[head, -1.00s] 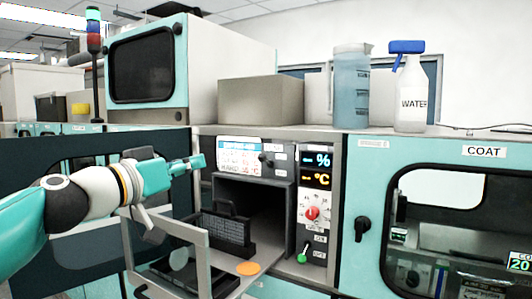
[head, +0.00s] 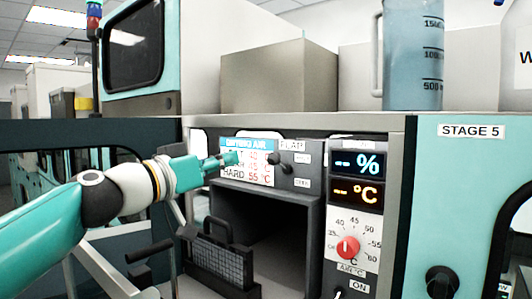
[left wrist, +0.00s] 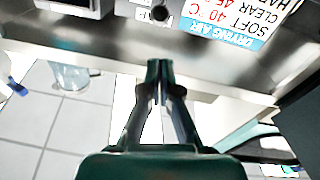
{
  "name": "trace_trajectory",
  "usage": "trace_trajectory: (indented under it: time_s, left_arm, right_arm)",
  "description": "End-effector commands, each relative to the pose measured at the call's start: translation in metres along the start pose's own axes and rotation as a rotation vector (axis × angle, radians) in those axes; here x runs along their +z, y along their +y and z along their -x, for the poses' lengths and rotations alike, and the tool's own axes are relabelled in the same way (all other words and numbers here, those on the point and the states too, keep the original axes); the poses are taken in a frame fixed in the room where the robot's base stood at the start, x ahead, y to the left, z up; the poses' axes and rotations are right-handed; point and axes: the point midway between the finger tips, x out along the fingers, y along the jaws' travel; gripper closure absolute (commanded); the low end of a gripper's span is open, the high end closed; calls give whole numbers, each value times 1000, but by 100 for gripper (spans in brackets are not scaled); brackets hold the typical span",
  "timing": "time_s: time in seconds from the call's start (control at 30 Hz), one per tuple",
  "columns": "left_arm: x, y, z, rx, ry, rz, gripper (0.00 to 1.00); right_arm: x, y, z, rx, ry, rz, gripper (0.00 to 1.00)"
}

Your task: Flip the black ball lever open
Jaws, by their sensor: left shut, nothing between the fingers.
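The black ball lever (head: 273,158) sits on the grey panel above the open chamber, between the drying-air card and small labels under the word FLAP. Its dark ball also shows at the top of the left wrist view (left wrist: 160,14). My left gripper (head: 236,158) comes in from the left in front of the drying-air card (head: 247,172). It is shut and empty, its tips a short way left of the ball in the head view, with a visible gap. In the left wrist view the closed fingers (left wrist: 158,68) lie below the ball. My right gripper is out of view.
Below the panel is the open chamber (head: 275,230), with a black basket (head: 218,258) at its mouth. A red knob (head: 347,247) and two displays are right of it. A grey box (head: 280,80) and a beaker (head: 412,60) stand on top.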

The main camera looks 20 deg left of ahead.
Motion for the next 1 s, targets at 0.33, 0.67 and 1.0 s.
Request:
trace_trajectory:
  time_s: [0.33, 0.67, 1.0]
  left_arm:
    - [-1, -2, -2, -4, -1, 0, 100]
    - [-4, -4, -43, -9, -3, 1, 100]
    - [-3, -5, -90, -10, -1, -1, 100]
  right_arm:
    - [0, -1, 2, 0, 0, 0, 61]
    - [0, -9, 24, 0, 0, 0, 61]
    - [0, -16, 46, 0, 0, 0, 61]
